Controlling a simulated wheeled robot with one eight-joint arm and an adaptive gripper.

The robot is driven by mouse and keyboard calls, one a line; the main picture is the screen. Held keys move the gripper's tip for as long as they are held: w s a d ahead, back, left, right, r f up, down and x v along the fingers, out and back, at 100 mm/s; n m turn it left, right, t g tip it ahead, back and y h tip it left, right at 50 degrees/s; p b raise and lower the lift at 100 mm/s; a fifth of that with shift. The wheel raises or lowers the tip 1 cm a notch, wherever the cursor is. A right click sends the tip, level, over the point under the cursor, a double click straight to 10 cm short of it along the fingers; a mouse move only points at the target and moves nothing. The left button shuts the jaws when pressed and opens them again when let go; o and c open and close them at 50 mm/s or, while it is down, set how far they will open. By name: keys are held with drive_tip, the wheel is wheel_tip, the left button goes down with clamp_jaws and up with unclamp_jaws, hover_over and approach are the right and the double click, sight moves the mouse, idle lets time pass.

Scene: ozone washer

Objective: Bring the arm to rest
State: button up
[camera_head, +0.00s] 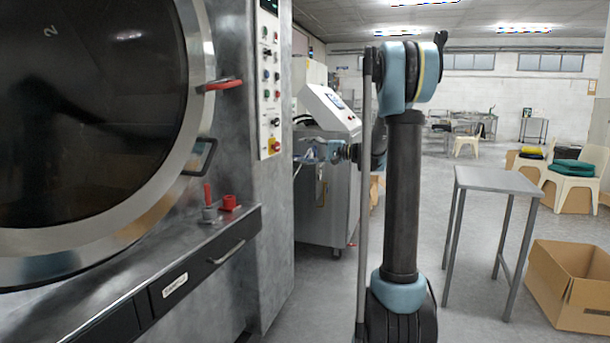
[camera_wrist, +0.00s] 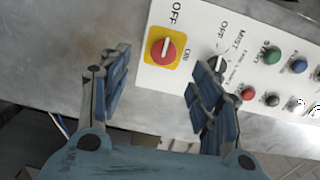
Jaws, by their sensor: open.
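My gripper (camera_wrist: 160,92) is open and empty in the wrist view, with its two blue-padded fingers apart. Beyond the fingers is the control panel (camera_wrist: 245,55) with a red knob on a yellow plate (camera_wrist: 162,50), marked OFF and ON. The knob shows between and past the fingertips, with no visible contact. In the head view my gripper (camera_head: 308,152) is small, at the end of my arm, to the right of the washer's control panel (camera_head: 268,75). The red knob (camera_head: 273,146) sits at the panel's lower end. My upper arm stands upright in the middle of the view.
The washer's round door (camera_head: 200,30) with a red handle (camera_head: 222,85) is at the left, closed-looking. A grey cabinet with a tilted screen (camera_head: 330,110) stands behind my arm. A small grey table (camera_head: 497,181) and an open cardboard box (camera_head: 565,285) are at the right.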

drive_tip(key=s+d+f+n+g+h, duration=0.1)
drive_tip(key=s+f+h, duration=0.4)
drive_tip(key=s, duration=0.7)
drive_tip(key=s+d+f+n+g+h, duration=0.1)
drive_tip(key=s+f+g+h, duration=0.15)
drive_tip(key=s+f, duration=0.75)
drive_tip(key=s+d+f+n+h, duration=0.1)
drive_tip(key=s+d+f+h, duration=0.3)
drive_tip(key=s+d+f, duration=0.3)
drive_tip(key=s+d+f+n+h, duration=0.1)
drive_tip(key=s+d+f+h, duration=0.4)
drive_tip(key=s, duration=1.3)
drive_tip(key=d+f, duration=0.2)
drive_tip(key=d, duration=0.1)
drive_tip(key=shift+s+f, duration=0.15)
drive_tip(key=shift+s, duration=0.05)
drive_tip(key=shift+w+d+f, duration=0.1)
drive_tip(key=shift+w+f, duration=0.1)
drive_tip(key=shift+w, duration=0.25)
